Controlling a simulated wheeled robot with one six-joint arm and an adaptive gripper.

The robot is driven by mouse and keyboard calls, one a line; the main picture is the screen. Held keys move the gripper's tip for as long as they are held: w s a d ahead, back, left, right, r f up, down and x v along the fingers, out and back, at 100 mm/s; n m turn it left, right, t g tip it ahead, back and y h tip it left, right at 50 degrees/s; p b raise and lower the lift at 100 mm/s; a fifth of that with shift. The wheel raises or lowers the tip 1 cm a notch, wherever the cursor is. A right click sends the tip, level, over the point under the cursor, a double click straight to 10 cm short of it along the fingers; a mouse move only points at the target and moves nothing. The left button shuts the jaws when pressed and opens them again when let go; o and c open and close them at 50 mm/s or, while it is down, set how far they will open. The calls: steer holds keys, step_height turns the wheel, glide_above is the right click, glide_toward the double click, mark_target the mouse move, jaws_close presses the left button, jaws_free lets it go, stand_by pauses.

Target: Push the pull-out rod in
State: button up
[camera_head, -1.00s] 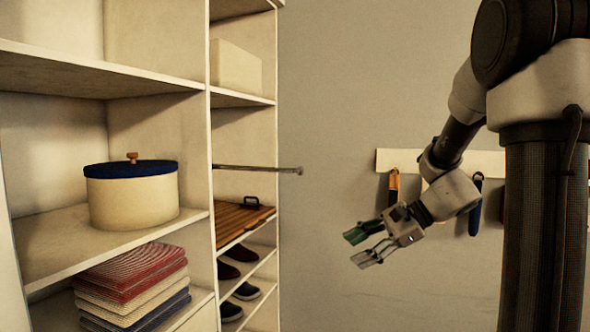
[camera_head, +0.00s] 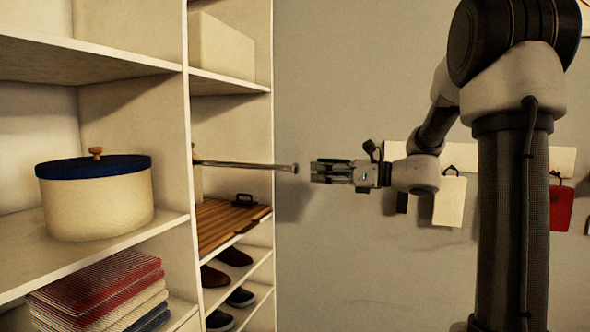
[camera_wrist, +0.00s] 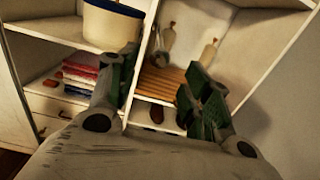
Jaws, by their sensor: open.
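The pull-out rod (camera_head: 245,165) is a thin metal bar with a small round end. In the head view it sticks out to the right, past the front edge of the shelf unit, above a slatted wooden board. My gripper (camera_head: 314,171) is level with the rod's end, a small gap to its right in the picture, and points towards it. In the wrist view the two green-padded fingers (camera_wrist: 160,75) are apart with no object clearly held between them. I cannot make out the rod surely in the wrist view.
The white shelf unit (camera_head: 186,200) fills the left side. It holds a round box with a blue lid (camera_head: 95,205), folded cloths (camera_head: 100,292), a slatted board (camera_head: 228,226) and shoes (camera_head: 235,256). A hook rail (camera_head: 480,158) is on the wall behind my arm.

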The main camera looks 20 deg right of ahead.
mark_target(298, 169)
steer(key=x, duration=0.7)
steer(key=shift+w+a, duration=0.25)
steer(key=shift+a, duration=0.05)
jaws_close()
